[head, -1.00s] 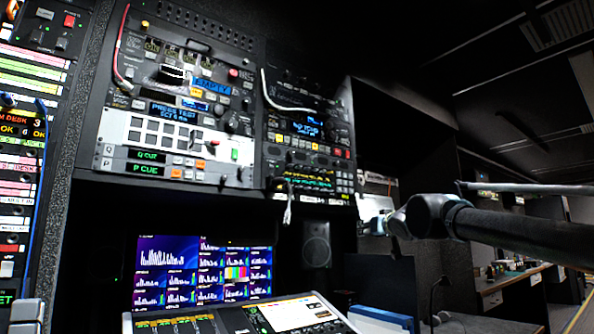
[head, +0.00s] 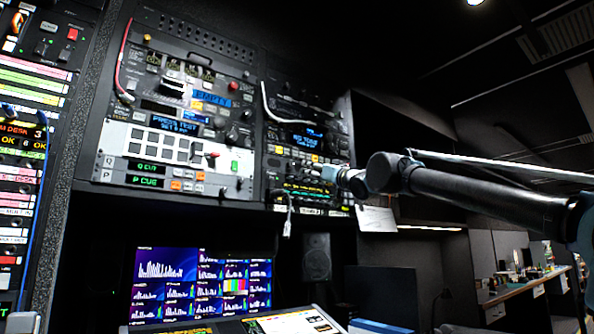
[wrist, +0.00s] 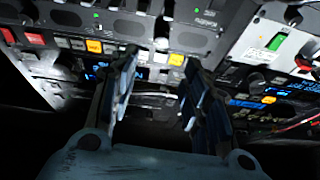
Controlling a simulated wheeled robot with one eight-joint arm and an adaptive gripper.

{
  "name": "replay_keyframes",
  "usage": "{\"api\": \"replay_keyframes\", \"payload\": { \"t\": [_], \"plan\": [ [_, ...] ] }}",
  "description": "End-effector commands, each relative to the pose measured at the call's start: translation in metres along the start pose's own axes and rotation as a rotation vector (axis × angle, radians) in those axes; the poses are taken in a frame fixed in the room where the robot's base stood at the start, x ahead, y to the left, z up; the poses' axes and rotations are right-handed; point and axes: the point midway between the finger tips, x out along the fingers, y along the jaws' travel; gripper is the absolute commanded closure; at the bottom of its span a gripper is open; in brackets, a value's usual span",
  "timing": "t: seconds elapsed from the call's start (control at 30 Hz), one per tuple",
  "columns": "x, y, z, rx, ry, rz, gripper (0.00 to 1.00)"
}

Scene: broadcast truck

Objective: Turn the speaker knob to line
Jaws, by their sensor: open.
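My gripper (wrist: 158,78) is open in the wrist view, its two dark fingers apart with nothing between them. In the head view my gripper (head: 335,176) is at the lower part of the right-hand equipment rack (head: 300,137); its fingers are too small to judge there. A dark knob (wrist: 255,82) lies farther right. Labels are too small to read, so I cannot tell which knob is the speaker knob or where it points.
A pale panel with a green button (head: 234,167) is left of my gripper. A white cable (head: 280,112) hangs across the rack. Below are a monitor wall (head: 165,280), a speaker box (head: 316,257) and a console (head: 290,322). A paper sheet (head: 377,219) hangs at right.

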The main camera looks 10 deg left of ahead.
Motion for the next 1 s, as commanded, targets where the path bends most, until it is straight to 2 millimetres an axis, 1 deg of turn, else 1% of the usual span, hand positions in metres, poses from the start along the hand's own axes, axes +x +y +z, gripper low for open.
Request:
{"api": "replay_keyframes", "payload": {
  "t": [0.03, 0.1, 0.7, 0.9, 1.0],
  "plan": [
    [0.008, 0.000, 0.000, 0.000, 0.000, -0.001, 0.57],
    [0.017, 0.000, 0.000, 0.000, 0.000, 0.000, 0.57],
    [0.097, 0.000, 0.000, -0.001, 0.000, 0.001, 0.57],
    [0.114, 0.000, 0.000, -0.001, -0.001, 0.001, 0.57],
    [0.118, 0.000, 0.000, -0.001, -0.001, 0.001, 0.57]
  ]
}}
